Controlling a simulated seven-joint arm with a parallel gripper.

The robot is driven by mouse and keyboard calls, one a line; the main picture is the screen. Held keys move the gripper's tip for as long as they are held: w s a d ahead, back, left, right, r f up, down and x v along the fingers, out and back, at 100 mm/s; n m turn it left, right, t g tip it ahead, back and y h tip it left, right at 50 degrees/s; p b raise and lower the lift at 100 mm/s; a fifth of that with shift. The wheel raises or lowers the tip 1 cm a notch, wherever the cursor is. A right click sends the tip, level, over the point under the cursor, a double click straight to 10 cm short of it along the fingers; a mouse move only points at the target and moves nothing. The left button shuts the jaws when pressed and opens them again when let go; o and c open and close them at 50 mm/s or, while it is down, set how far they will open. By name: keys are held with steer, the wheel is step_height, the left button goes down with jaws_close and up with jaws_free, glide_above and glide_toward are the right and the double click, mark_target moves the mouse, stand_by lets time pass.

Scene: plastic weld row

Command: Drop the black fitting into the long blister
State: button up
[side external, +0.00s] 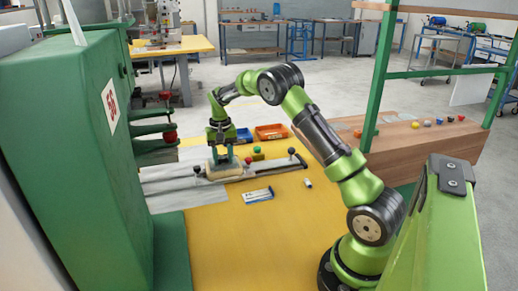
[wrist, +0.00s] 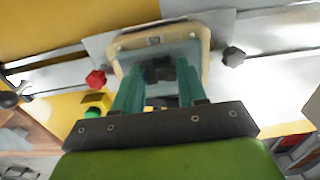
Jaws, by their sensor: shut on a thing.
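My gripper (wrist: 160,88) points down with its teal fingers shut on a dark piece, the black fitting (wrist: 160,70), which shows between them in the wrist view. Beneath is a beige, rounded long tray, which looks like the blister (wrist: 200,30); it also shows in the side view (side external: 232,171). In the side view my gripper (side external: 223,163) is right over this tray, and the fitting is hidden. I cannot tell whether the fitting touches the tray floor or hangs just above it.
A red knob (wrist: 96,78) and a dark knob (wrist: 233,56) flank the tray. A yellow box with a green button (side external: 257,153) stands behind. Blue (side external: 243,136) and orange (side external: 271,131) bins are farther back. A blue-white packet (side external: 258,195) lies on the yellow table, whose front is clear.

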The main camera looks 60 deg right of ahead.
steer(key=o, duration=1.1)
steer(key=shift+c, duration=0.5)
steer(key=c, duration=0.4)
steer(key=shift+o, duration=0.2)
steer(key=shift+r, duration=3.5)
